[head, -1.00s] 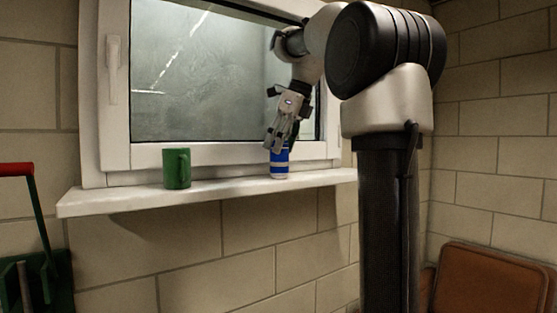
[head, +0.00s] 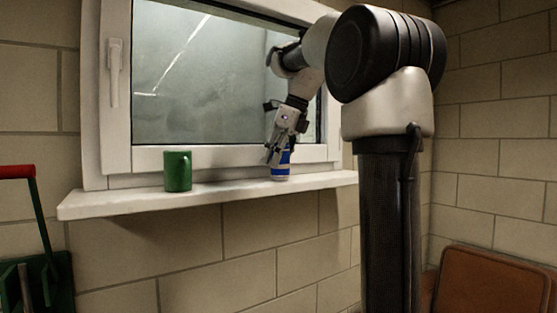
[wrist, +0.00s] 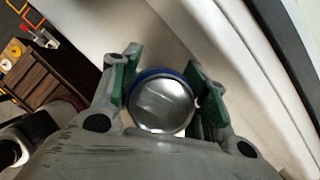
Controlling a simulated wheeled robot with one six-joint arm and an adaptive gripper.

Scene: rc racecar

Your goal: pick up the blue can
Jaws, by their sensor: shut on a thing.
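The blue can (head: 281,171) stands upright on the white window sill in the head view. Its silver top (wrist: 161,104) with a blue rim faces the camera in the wrist view. My gripper (head: 274,158) reaches down over the can from above. In the wrist view my gripper's green-padded fingers (wrist: 160,88) lie on both sides of the can and are shut on it. The fingers hide part of the can's upper side in the head view.
A green mug (head: 177,171) stands on the window sill (head: 120,206), to the left of the can with clear sill between them. The window (head: 200,80) and its frame rise right behind. A brown chair back (head: 492,283) is at the lower right.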

